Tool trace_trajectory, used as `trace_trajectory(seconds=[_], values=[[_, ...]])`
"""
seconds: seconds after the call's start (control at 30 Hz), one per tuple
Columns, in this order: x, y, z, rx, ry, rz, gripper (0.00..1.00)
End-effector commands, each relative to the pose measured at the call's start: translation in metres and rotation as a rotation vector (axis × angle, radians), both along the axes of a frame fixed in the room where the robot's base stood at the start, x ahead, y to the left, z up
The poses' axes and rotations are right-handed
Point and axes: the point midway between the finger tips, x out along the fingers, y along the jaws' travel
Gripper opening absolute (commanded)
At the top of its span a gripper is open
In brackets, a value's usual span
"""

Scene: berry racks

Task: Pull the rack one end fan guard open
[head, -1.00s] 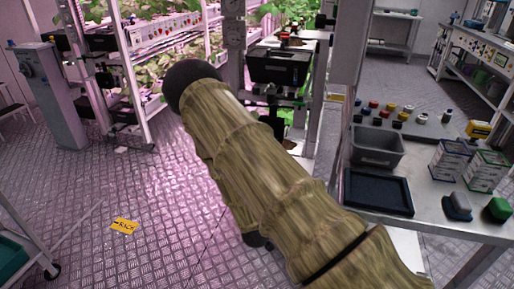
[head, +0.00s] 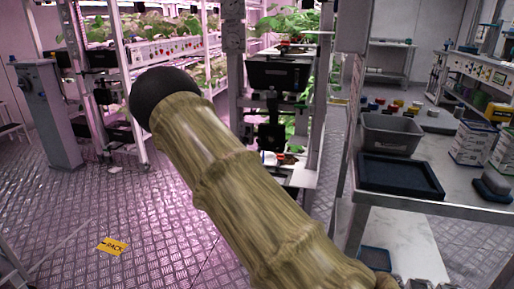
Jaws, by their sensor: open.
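My arm in a tan ribbed sleeve, with a black rounded end, crosses the middle of the head view. My gripper is not visible. A plant rack (head: 238,75) with grey uprights, leafy plants and black boxes stands behind the arm. Another rack with pink-lit planted shelves (head: 150,52) stands at the upper left. I cannot tell which one is rack one. No fan guard can be made out clearly, and my arm hides part of the nearer rack's lower area.
A metal table (head: 415,215) at the right holds a grey bin (head: 390,135), a dark tray (head: 400,177) and several small items. A grey pedestal (head: 47,115) stands at the left. A yellow floor label (head: 112,246) lies on open metal floor at lower left.

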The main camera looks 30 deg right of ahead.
Motion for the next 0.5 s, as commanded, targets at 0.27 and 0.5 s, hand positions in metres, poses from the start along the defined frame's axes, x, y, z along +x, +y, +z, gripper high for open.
trace_trajectory(seconds=[0.27,0.5], values=[[0.027,-0.033,-0.003,-0.001,0.001,-0.001,0.42],[0.049,-0.061,-0.003,0.0,0.002,-0.002,0.42]])
